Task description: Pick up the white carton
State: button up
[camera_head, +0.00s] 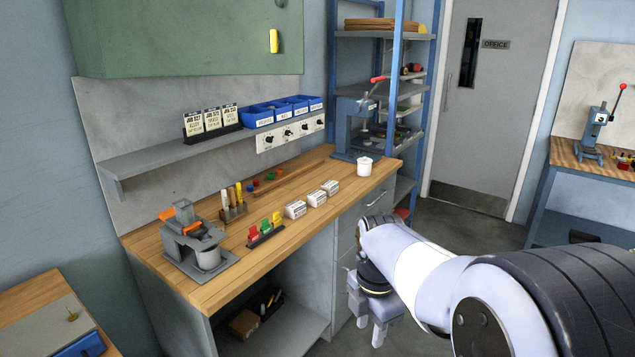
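Several small white items stand on the wooden bench. Three are box-shaped cartons with dark print, in a slanting row near the bench's front edge: a near one (295,209), a middle one (317,198) and a far one (330,187). I cannot tell which of them the task means. My gripper (370,331) hangs pointing down in front of the bench's drawers, to the right of and lower in the picture than the cartons. Its two fingers look apart with nothing between them. It touches no carton.
On the wooden bench (217,288), a grey machine (190,240) stands left, a rack of coloured tags (265,232) left of the cartons, and a white lidded pot (365,167) and lever press (350,130) at the far end. A shelf (180,152) overhangs the back.

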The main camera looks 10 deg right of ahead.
aim_at(331, 188)
jog(key=i+l+u, duration=0.2)
jog(key=i+l, duration=0.15)
jog(key=i, duration=0.2)
jog(key=i+l+u, duration=0.2)
jog(key=i+l, duration=0.25)
jog(key=i+l+u, duration=0.15)
jog(key=i+l, duration=0.35)
jog(key=i, duration=0.15)
jog(key=i+l+u, duration=0.2)
jog(key=i+l, duration=0.25)
jog(key=l, duration=0.15)
jog(key=i+l+u, duration=0.2)
jog(key=i+l, duration=0.25)
jog(key=l, duration=0.2)
